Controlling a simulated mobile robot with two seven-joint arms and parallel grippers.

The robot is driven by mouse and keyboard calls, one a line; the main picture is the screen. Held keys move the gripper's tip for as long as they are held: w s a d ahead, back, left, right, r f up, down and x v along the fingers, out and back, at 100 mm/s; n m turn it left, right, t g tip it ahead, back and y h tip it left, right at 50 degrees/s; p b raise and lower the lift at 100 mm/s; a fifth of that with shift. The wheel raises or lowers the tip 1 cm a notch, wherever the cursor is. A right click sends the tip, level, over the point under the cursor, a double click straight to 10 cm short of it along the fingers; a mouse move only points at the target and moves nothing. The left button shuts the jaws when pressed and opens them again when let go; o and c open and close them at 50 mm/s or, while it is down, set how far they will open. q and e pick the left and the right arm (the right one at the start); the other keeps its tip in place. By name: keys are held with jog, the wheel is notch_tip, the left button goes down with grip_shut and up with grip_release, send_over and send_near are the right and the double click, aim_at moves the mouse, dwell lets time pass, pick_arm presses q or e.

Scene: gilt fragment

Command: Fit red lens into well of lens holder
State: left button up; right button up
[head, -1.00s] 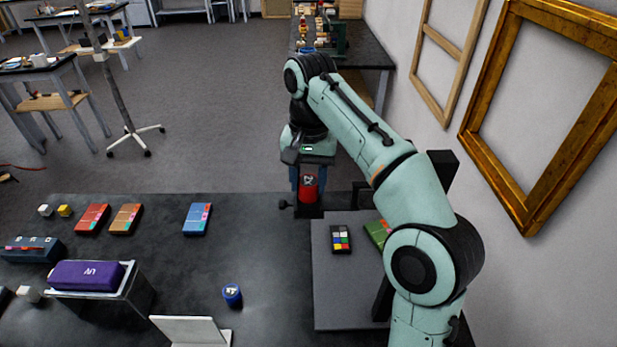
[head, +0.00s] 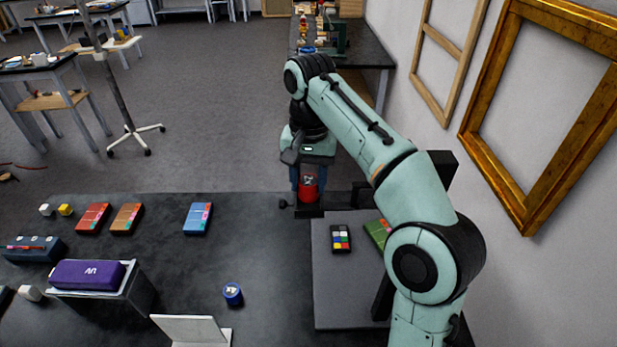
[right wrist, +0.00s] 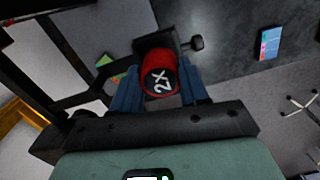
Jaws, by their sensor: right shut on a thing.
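The red lens (head: 309,190) is a short red cylinder with a dark top marked 2X; it also shows in the right wrist view (right wrist: 162,83). My right gripper (head: 308,178) is shut on it, with a blue finger on each side (right wrist: 160,88). The lens is upright at the black lens holder (head: 309,212), which has a side knob and shows behind the lens in the right wrist view (right wrist: 155,43). The lens's lower end meets the holder's block; the well is hidden, so I cannot tell how deep it sits. My left gripper is not in view.
A blue round piece (head: 232,294) stands on the dark table, left of the grey board (head: 345,295). A purple case (head: 88,273) and several flat boxes are at left.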

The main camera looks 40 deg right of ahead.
aim_at(309, 180)
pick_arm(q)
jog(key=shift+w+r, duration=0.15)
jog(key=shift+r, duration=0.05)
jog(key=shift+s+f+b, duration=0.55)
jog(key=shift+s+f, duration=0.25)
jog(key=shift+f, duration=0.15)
pick_arm(e)
jog(key=shift+f, duration=1.55)
jog(key=o, duration=1.2)
jog(key=shift+r, duration=0.1)
jog(key=shift+o, duration=0.2)
jog(key=r+p, duration=0.1)
jog(key=r, duration=0.2)
jog(key=r+p, duration=0.2)
jog(key=r, duration=0.2)
jog(key=shift+w+d+r, duration=0.1)
jog(key=shift+w+r, duration=0.1)
jog(key=shift+r, duration=0.05)
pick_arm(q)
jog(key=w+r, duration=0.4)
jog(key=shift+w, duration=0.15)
pick_arm(e)
jog(key=shift+s, duration=0.2)
jog(key=shift+w, duration=0.1)
